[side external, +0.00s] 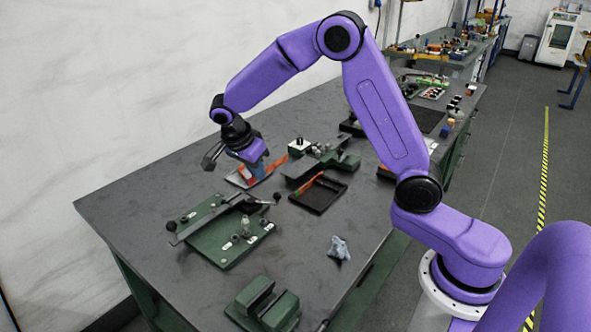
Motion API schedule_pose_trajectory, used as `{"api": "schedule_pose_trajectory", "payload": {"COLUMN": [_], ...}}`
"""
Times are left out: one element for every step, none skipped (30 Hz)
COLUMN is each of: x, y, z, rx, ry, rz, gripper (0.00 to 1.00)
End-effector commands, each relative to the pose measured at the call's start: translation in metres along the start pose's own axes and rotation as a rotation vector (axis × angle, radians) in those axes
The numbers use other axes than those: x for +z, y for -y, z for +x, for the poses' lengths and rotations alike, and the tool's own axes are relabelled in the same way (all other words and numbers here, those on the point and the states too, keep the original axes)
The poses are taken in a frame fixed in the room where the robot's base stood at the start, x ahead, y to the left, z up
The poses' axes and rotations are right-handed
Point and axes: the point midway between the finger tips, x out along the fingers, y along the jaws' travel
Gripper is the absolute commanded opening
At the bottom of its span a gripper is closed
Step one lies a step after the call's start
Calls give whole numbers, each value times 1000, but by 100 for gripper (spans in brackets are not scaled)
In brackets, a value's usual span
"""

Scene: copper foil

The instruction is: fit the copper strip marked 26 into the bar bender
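My gripper (228,158) is over the middle of the bench, hanging above a flat tray. One dark finger shows on its left; the other side is hard to make out, so I cannot tell how far it is open. Orange copper-coloured pieces (276,164) lie below and right of the hand, beside a small blue item (261,170). No number 26 is readable. A green plate with a long lever and dark knobs (212,237) stands in front; another green device with a long bar (341,163) stands to the right. I cannot tell which is the bar bender.
A black tray (322,204) holds an orange strip. A crumpled grey cloth (339,248) lies near the right edge. A green vise-like block (268,307) sits at the front corner. The bench's left side (130,200) is clear.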

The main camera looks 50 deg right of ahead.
Motion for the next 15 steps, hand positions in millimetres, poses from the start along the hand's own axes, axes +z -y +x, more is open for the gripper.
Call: {"api": "schedule_pose_trajectory", "payload": {"x": [11,16,24,29,34,42,47,52,59,63,68,74,77,81,84], "y": [14,21,30,36,42,51,56,62,69,73,78,83,86,89,93], "z": [-1,-2,-2,-2,-3,-3,-3,-3,-2,-2,-2,-2,-1,-1,0], "rx": [-1,0,0,1,2,1,1,3,3,3,3,4,3,3,4], "ry": [0,0,1,1,2,3,4,4,5,6,6,7,8,9,9], "rz": [-2,-1,-2,-2,-2,-2,-2,-2,-3,-4,-4,-4,-3,-4,-4], "gripper": [0,0,0,0,0,0,0,0,0,0,0,0,0,0,0]}}
